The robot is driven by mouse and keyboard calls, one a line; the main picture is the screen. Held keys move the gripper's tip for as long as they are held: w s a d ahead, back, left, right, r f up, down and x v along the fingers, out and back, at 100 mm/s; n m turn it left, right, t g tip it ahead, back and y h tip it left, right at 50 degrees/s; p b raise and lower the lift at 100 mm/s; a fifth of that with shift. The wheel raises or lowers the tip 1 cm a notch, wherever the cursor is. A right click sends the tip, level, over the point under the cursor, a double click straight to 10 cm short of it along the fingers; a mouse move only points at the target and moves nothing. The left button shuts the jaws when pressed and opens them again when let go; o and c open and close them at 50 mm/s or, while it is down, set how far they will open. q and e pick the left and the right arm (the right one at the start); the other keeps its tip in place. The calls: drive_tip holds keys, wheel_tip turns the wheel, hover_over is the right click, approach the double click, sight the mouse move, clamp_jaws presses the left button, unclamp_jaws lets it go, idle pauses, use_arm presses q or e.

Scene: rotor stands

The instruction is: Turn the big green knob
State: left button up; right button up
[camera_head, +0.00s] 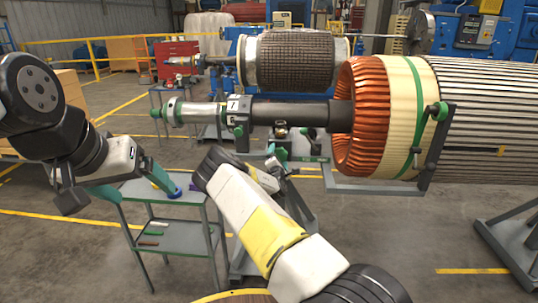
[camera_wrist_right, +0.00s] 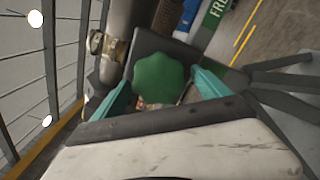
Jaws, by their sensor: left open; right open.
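The big green knob (camera_wrist_right: 160,79) shows in the right wrist view, lobed and set against a dark block. In the head view a green part by the stand, likely the same knob, shows just beyond my right gripper (camera_head: 270,170). In the wrist view, the two teal fingers of my right gripper (camera_wrist_right: 162,92) are apart, one on each side of the knob. I cannot tell whether they touch it. My left gripper (camera_head: 140,190) is open and empty at the left, above the small table.
A shaft (camera_head: 290,112) with a copper-wound rotor (camera_head: 365,120) lies on stands behind my right gripper. A grey table (camera_head: 170,235) with small tools on its lower shelf stands at left. A second rotor (camera_head: 295,62) is farther back. Open floor lies at lower left.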

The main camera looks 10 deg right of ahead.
drive_tip(key=v, duration=0.7)
drive_tip(key=shift+r, duration=0.1)
